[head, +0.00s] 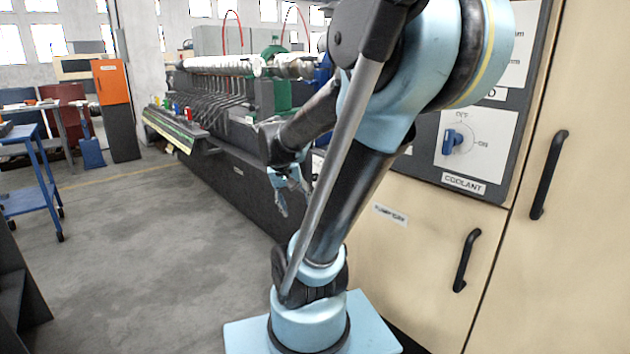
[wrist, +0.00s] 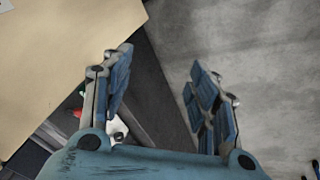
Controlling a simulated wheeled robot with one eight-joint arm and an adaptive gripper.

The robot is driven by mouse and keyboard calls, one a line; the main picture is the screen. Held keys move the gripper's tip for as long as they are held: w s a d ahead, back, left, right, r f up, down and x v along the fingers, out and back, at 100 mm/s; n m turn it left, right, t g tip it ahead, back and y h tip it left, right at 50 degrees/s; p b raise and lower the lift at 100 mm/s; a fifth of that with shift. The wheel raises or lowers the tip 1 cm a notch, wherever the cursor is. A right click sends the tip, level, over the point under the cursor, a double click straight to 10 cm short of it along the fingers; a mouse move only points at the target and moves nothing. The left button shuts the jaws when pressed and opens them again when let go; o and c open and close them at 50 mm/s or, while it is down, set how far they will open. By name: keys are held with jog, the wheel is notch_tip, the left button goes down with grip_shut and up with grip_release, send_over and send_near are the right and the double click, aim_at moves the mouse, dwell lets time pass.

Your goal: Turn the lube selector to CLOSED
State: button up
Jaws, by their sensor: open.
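No selector marked lube can be made out in either view. A blue knob (head: 453,141) on a white plate marked OFF and ON, with a COOLANT label below it, sits on the dark panel (head: 425,160) at the right of the head view. Parts of other white plates show above it, partly cut off or behind my arm. My gripper (head: 293,190) hangs left of the panel, apart from it, pointing downward. In the wrist view my gripper (wrist: 160,75) has its blue fingers spread, with nothing between them but the floor and a dark base edge behind.
The beige cabinet (head: 400,260) has black handles (head: 467,260) that stand out from its doors. A long dark machine (head: 230,170) runs back to the left of it. A blue trolley (head: 30,185) and an orange-black cabinet (head: 116,110) stand farther left. The grey floor (head: 140,250) between is clear.

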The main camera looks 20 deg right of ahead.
jog(key=w+d+m+h, duration=0.3)
jog(key=w, duration=1.1)
jog(key=w+d+m+h, duration=0.3)
jog(key=w+h, duration=0.1)
jog(key=w, duration=1)
jog(key=w+f+m+t+h, duration=0.1)
jog(key=w+f+m+h, duration=0.3)
jog(key=w, duration=0.6)
jog(key=shift+n+y, duration=0.4)
jog(key=shift+y, duration=0.2)
jog(key=x, duration=1.7)
jog(key=shift+d+f, duration=0.2)
jog(key=shift+d, duration=0.15)
jog(key=shift+w, duration=0.1)
jog(key=c, duration=1.1)
